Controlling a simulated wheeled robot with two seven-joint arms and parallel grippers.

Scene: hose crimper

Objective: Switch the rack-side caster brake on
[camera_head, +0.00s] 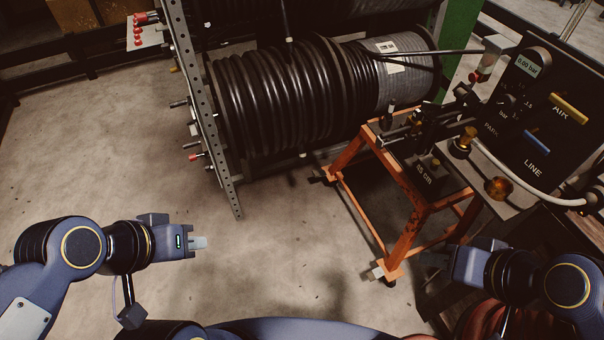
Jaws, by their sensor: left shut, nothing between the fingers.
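An orange wheeled stand (407,232) stands on the floor right of centre, close to the hose rack. One small dark caster (318,180) shows at its far left foot, by the rack; its brake's position is too small to tell. Another caster with a pale tab (377,272) shows at the near foot. My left gripper (200,243) is shut and empty over the bare floor, well left of the stand and touching nothing. My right gripper (436,258) is in shadow just right of the near foot; its fingers are too dark to read.
The rack has a perforated upright (205,120) and a black hose reel (285,95). A control panel (545,100) with a gauge, blue and yellow levers stands at the right. Red hose coils (490,322) lie lower right. Floor between my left gripper and the stand is clear.

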